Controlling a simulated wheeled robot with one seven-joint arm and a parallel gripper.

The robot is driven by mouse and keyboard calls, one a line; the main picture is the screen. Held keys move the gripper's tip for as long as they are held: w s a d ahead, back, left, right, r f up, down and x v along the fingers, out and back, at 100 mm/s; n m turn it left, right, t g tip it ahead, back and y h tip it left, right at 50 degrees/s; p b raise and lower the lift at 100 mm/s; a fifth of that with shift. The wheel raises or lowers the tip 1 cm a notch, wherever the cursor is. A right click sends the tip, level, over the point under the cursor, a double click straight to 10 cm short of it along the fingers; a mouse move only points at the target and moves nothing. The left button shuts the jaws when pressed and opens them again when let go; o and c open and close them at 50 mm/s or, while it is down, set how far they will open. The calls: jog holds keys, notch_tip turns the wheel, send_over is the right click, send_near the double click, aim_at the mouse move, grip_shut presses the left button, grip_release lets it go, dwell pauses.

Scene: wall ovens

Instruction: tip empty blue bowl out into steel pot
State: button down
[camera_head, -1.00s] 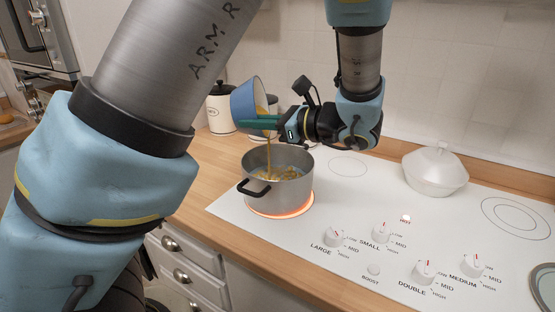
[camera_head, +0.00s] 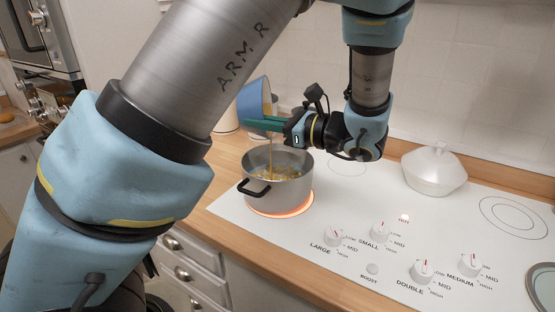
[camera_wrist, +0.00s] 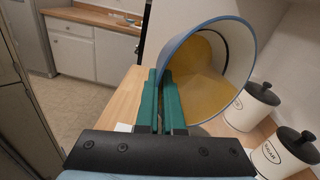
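The blue bowl (camera_head: 252,98) is held tilted steeply on its side above the steel pot (camera_head: 290,191). In the wrist view the bowl (camera_wrist: 237,48) shows its pale inside with yellow-brown liquid along the lower wall. My gripper (camera_head: 266,123) has its green fingers closed on the bowl's rim; the fingers also show in the wrist view (camera_wrist: 163,88). A thin yellow-brown stream runs from the bowl down into the pot. The pot stands on a glowing burner and holds yellowish contents. My arm hides part of the bowl's left side.
A white lidded dish (camera_head: 435,170) stands on the hob to the right. Control knobs (camera_head: 381,231) line the hob's front. White canisters with black lids (camera_wrist: 252,104) stand on the wooden counter beside the bowl. The hob between pot and dish is clear.

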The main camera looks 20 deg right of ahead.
jog(key=shift+s+d+r+m+t+y+p, duration=0.25)
jog(key=shift+d+m+t+y+p, duration=0.2)
jog(key=shift+t+y+p, duration=0.2)
dwell(0.8)
jog(key=shift+w+a+f+n+g+h+b, duration=0.3)
jog(key=shift+a+f+n+g+h+b, duration=0.25)
jog(key=shift+g+h+b, duration=0.5)
jog(key=w+a+f+n+g+h+p, duration=0.1)
jog(key=w+a+f+g+h+p, duration=0.1)
jog(key=a+h, duration=0.3)
jog(key=w+a+f+n+g+h+p, duration=0.2)
jog(key=w+a+f+g+h+p, duration=0.1)
jog(key=a+f+g+h, duration=0.2)
jog(key=shift+a+n+g+h+p, duration=0.3)
jog(key=shift+a+h+p, duration=0.15)
jog(key=shift+h, duration=0.35)
jog(key=shift+w+a+h, duration=0.15)
jog(key=shift+h, duration=0.15)
